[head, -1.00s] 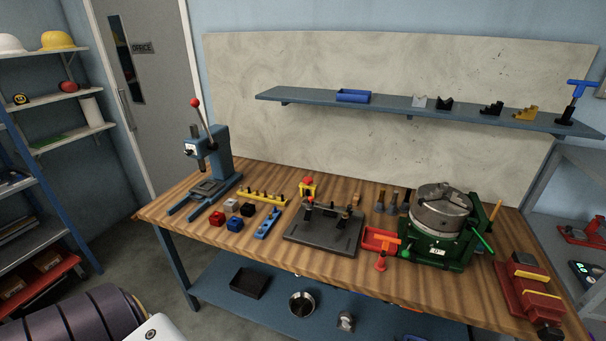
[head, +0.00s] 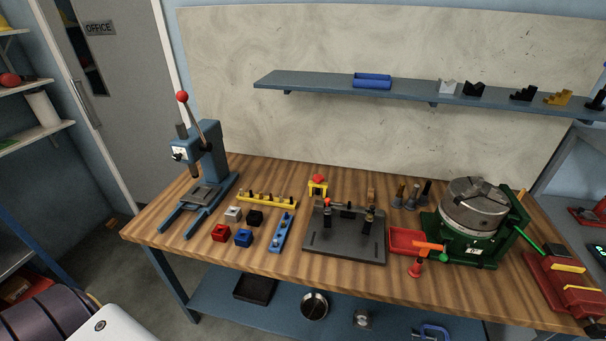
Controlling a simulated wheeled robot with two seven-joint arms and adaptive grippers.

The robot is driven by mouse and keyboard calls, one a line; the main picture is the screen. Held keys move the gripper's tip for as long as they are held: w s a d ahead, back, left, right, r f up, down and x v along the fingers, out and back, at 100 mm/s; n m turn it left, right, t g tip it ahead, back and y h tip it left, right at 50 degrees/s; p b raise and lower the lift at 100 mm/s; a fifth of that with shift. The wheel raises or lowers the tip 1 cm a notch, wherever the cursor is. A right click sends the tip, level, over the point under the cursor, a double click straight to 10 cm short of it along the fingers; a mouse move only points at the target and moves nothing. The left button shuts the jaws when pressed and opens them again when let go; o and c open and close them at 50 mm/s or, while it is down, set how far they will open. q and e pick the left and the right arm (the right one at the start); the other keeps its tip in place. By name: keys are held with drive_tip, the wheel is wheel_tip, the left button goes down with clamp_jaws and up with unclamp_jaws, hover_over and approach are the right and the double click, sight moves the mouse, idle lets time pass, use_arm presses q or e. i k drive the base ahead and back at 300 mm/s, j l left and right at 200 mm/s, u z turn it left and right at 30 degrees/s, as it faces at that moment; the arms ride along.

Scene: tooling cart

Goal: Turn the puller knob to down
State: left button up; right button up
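A small yellow frame (head: 318,191) stands at the back middle of the bench, behind the dark grey fixture plate. A red knob (head: 318,179) sits on top of it. This looks like the puller, but it is too small for me to tell which way the knob points. Neither of my grippers is in view.
The wooden bench (head: 270,262) holds a blue arbor press (head: 210,160) at left, coloured blocks, a dark fixture plate (head: 340,252), a red tray (head: 404,250), a green-based chuck (head: 474,210) and a red vise (head: 560,290). A wall shelf (head: 310,82) hangs behind.

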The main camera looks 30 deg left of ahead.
sight(318, 179)
drive_tip(key=k+j, duration=0.1)
drive_tip(key=j, duration=0.3)
drive_tip(key=k+j, duration=0.1)
drive_tip(key=j, duration=0.3)
drive_tip(key=j+u, duration=0.1)
drive_tip(key=j, duration=0.3)
drive_tip(key=k, duration=0.05)
